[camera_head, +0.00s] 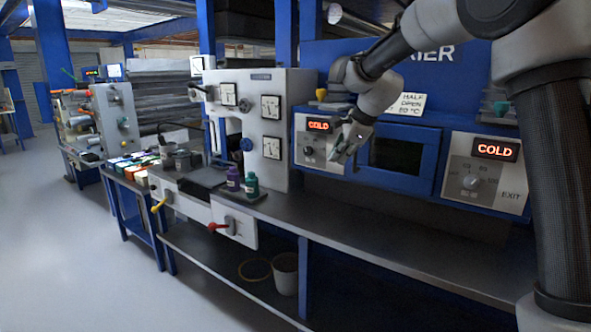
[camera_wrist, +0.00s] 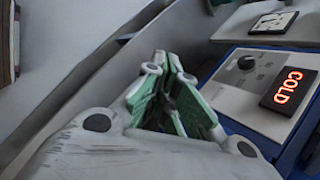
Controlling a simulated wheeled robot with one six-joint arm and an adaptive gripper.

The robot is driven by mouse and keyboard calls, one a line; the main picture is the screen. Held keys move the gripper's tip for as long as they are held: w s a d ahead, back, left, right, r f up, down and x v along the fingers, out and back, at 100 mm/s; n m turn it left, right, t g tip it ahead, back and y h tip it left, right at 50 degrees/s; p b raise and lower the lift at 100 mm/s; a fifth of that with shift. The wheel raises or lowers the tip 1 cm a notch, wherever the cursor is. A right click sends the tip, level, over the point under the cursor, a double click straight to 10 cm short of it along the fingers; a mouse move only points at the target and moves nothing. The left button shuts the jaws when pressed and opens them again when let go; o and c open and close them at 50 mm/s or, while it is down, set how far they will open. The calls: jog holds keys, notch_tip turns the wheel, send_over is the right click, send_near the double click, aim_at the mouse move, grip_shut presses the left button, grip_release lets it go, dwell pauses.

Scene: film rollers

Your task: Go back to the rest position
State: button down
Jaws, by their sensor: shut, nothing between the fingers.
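My gripper (camera_head: 346,152) hangs from my arm in front of the drier's left control panel (camera_head: 310,150), in the head view. In the wrist view my gripper (camera_wrist: 178,65) shows its green-lined fingers shut with nothing between them. The wrist view also shows the panel with its dark knob and a lit red COLD display (camera_wrist: 287,88) to the right of the fingers. The fingers appear apart from the panel, but the exact gap cannot be told.
The drier's window (camera_head: 395,155) and right control panel (camera_head: 487,175) stand behind my arm. The grey bench top (camera_head: 370,230) is bare. Open floor (camera_head: 60,240) lies at left.

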jog(key=s+d+n+h, duration=0.1)
jog(key=s+d+n, duration=0.5)
jog(key=s, duration=0.7)
jog(key=s+d+n+h, duration=0.1)
jog(key=s+d+n, duration=0.4)
jog(key=s, duration=0.9)
jog(key=s+d+n+h, duration=0.2)
jog(key=s+d+n, duration=0.4)
jog(key=s+d, duration=0.5)
jog(key=s, duration=0.3)
jog(key=shift+n+g, duration=0.3)
jog(key=shift+f, duration=0.1)
